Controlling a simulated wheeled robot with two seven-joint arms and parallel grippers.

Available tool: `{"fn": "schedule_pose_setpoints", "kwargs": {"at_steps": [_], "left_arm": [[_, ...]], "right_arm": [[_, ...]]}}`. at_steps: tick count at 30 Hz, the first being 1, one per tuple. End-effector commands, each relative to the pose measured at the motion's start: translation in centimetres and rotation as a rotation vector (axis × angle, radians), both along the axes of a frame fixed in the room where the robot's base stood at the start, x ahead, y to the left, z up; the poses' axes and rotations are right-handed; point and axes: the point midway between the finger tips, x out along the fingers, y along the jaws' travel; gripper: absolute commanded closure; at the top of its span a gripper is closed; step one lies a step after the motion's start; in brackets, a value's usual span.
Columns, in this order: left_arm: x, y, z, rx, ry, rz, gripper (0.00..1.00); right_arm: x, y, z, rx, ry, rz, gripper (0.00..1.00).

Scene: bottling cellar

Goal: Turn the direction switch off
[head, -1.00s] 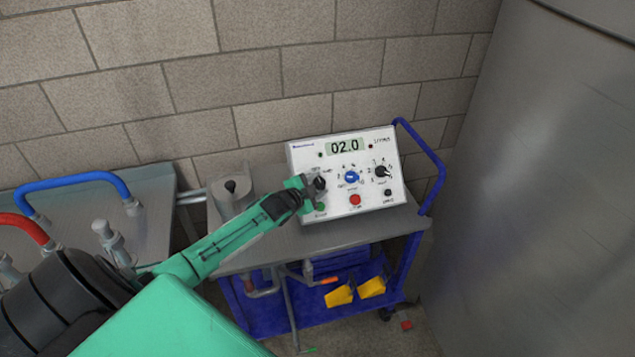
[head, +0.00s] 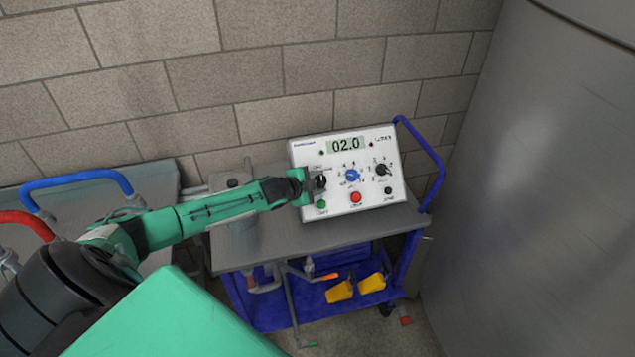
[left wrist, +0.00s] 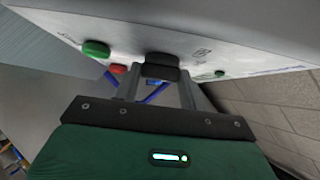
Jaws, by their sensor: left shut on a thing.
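A white control box (head: 300,155) with a display reading 02.0 stands on a cart. At the left of its panel is a black knob (head: 321,181), which I take for the direction switch; its label is too small to read. My left gripper (head: 314,185) is at this knob and partly covers it. In the left wrist view the black knob (left wrist: 160,67) sits between the two fingers of my left gripper (left wrist: 160,80), which is shut on it. The knob's exact pointing direction cannot be told. My right gripper is not in view.
The panel also has a blue knob (head: 352,175), another black knob (head: 381,170), a green button (head: 321,204) and a red button (head: 356,197) close by. The cart (head: 270,245) has a blue handle (head: 430,155). A brick wall (head: 230,80) is behind; a large metal tank (head: 540,190) stands right.

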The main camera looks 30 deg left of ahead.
Motion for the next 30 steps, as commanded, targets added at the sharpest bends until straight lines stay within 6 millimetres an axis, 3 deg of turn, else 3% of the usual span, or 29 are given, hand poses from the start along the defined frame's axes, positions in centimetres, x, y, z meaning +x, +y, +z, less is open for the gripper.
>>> {"fn": "schedule_pose_setpoints", "kwargs": {"at_steps": [7,8,10,11,22,30], "left_arm": [[0.0,-0.2,0.0,-0.002,-0.001,-0.002,0.81],[0.0,-0.2,0.0,-0.002,-0.001,-0.002,0.52],[0.0,-0.1,0.0,-0.002,-0.001,-0.002,0.39],[0.0,-0.1,0.0,-0.002,-0.001,-0.002,0.36],[-0.4,0.0,0.1,0.0,-0.001,-0.001,0.36],[-3.2,0.5,1.1,0.001,0.001,-0.003,0.36]], "right_arm": [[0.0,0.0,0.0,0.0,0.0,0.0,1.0],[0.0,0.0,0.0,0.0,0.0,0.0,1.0],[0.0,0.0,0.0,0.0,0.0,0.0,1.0],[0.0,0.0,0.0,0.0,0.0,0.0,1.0],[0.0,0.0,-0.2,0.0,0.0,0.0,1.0],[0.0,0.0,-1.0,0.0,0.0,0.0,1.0]]}}
